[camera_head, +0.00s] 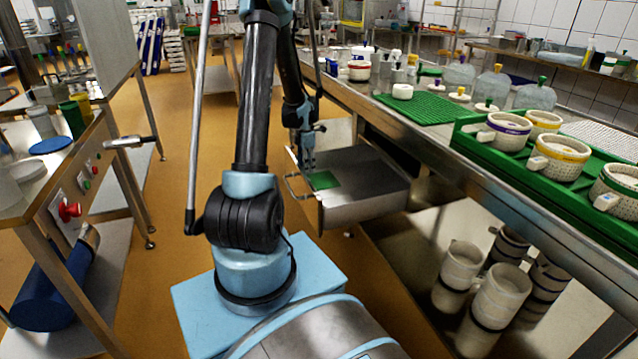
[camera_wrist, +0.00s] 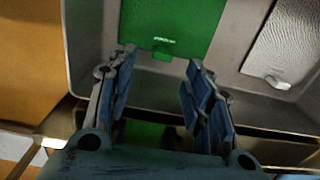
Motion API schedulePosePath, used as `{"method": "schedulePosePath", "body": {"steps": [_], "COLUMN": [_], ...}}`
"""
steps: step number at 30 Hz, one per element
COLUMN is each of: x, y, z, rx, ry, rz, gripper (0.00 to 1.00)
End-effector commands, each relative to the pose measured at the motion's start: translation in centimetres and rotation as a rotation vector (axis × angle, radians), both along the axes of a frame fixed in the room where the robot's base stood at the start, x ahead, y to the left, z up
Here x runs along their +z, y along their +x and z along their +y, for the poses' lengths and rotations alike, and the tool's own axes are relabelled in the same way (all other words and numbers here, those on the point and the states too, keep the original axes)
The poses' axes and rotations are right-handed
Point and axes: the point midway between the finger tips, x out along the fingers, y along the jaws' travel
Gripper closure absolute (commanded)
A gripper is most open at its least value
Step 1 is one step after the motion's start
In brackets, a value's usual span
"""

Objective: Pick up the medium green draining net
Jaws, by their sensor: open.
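A flat green net (camera_head: 323,180) lies in an open metal drawer (camera_head: 370,205) under the long bench in the head view. In the wrist view the green net (camera_wrist: 170,22) lies at the top centre, with a small tab on its near edge. My gripper (camera_head: 307,168) reaches over the drawer, beside the net. In the wrist view my gripper (camera_wrist: 158,62) is open, its two fingers apart with nothing between them, and the net's near edge lies just beyond the fingertips. A smaller piece of green shows low between the fingers, mostly hidden.
A pale grey net (camera_wrist: 288,45) with a tab lies right of the green one in the drawer. The drawer's walls and metal handle (camera_head: 298,187) are close around my gripper. Stacked white moulds (camera_head: 495,305) stand on the lower shelf, and a green tray (camera_head: 480,140) with moulds is on the bench.

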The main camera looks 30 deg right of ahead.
Motion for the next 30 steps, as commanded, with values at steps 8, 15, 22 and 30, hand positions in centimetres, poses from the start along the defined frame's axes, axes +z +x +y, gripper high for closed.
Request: {"method": "schedulePosePath", "body": {"steps": [8,15,22,30], "x": [-2.3,-4.8,-5.3,-5.3], "y": [-0.2,-0.3,-0.3,-0.3], "z": [-0.2,-0.3,-0.2,-0.2], "rx": [0.000,0.000,0.000,0.000], "ry": [0.000,0.000,0.000,0.000], "rz": [0.000,0.000,0.000,0.000], "gripper": [0.53,0.53,0.53,0.85]}}
